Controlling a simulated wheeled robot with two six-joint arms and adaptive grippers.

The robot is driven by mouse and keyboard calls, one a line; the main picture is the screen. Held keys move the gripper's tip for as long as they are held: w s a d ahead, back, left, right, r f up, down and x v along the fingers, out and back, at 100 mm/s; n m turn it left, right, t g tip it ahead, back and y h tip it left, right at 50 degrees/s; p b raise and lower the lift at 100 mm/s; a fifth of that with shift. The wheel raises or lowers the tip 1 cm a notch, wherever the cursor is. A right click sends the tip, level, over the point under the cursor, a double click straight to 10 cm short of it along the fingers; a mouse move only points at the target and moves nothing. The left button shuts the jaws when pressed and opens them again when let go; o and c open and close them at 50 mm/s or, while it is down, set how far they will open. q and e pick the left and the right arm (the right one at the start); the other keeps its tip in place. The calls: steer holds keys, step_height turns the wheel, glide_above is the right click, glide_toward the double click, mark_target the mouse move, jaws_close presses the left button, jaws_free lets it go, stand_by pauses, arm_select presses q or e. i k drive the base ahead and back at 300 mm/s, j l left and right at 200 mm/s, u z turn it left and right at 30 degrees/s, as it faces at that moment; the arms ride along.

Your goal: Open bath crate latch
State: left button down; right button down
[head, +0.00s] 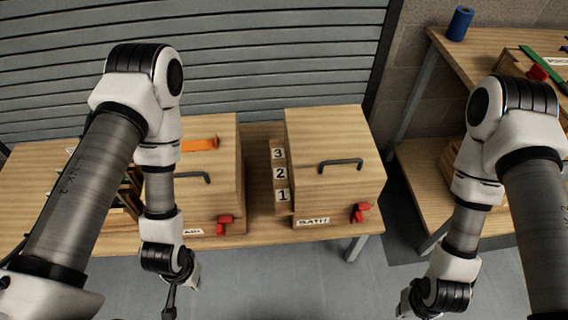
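The bath crate (335,150) is a wooden box with a dark handle (341,164) on its lid, standing on the wooden table. Its white BATH label (312,221) is on the front, with a red latch (359,212) to the right of it. I cannot tell the latch's exact position. My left gripper (183,291) hangs in front of the table, left of and below the bath crate, apart from it. My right gripper (408,303) is low, right of the crate and apart from the latch. Both grippers are small and partly hidden, so their opening is unclear.
A second wooden crate (226,165) with a red latch (224,223) stands to the left, partly behind my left arm. Tiles numbered 1, 2 and 3 (280,174) stand between the crates. A shelf at right holds a blue cylinder (460,23). Floor in front is clear.

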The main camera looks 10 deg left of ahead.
mark_target(356, 214)
steer(key=k+l, duration=0.1)
steer(key=l, duration=1.8)
steer(key=k+l, duration=0.15)
steer(key=l, duration=0.8)
